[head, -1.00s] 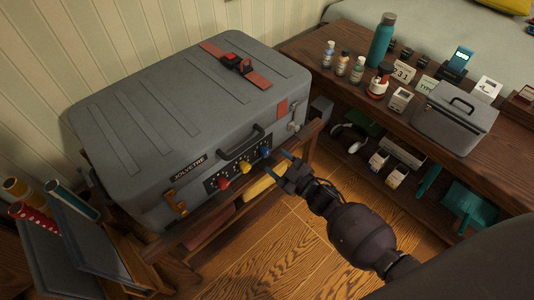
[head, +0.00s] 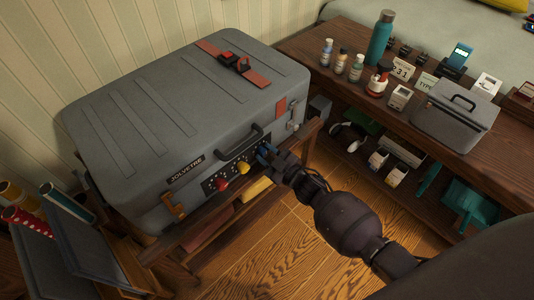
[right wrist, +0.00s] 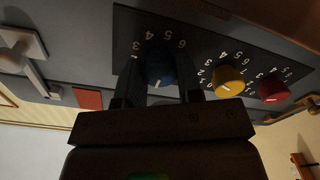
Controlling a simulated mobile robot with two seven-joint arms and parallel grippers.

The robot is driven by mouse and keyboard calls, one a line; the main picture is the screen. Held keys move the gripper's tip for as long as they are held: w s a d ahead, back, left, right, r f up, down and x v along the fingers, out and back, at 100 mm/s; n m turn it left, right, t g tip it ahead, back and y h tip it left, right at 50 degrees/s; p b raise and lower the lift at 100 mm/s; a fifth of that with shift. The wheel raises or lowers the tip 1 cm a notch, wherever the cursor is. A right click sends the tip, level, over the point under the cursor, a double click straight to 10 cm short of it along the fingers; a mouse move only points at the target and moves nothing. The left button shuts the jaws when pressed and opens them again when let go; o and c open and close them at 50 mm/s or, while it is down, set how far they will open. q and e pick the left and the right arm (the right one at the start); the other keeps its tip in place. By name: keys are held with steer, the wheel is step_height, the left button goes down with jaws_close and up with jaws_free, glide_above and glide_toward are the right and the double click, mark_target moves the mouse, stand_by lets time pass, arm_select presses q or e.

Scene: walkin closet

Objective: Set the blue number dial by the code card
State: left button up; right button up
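The grey case (head: 190,110) has a black panel with a red dial (head: 221,184), a yellow dial (head: 243,168) and a blue dial. The blue dial (right wrist: 160,68) shows in the right wrist view with a white mark on it and numbers around it, seen upside down. My right gripper (head: 264,153) is at the panel, its two fingers on either side of the blue dial. The fingers look apart; contact with the dial is unclear. The code card (head: 402,70), reading 231, stands on the wooden bench. My left gripper is not in view.
The wooden bench (head: 335,84) carries bottles, a teal flask (head: 380,38), small boxes and a grey toolbox (head: 455,115). Blue-grey folders and rolled tubes stand at lower left. The wooden floor (head: 270,240) in front of the case is clear.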

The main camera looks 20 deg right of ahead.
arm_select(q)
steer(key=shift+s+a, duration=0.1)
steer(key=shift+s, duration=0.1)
arm_select(e)
steer(key=shift+c, duration=0.6)
steer(key=shift+r, duration=0.1)
steer(key=m+p, duration=0.1)
steer(key=m, duration=0.1)
steer(key=shift+m, duration=1.4)
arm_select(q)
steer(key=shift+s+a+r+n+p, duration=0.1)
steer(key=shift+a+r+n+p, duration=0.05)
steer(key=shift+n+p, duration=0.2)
arm_select(e)
steer(key=shift+m, duration=1.1)
steer(key=o, duration=0.9)
steer(key=shift+s+d, duration=0.1)
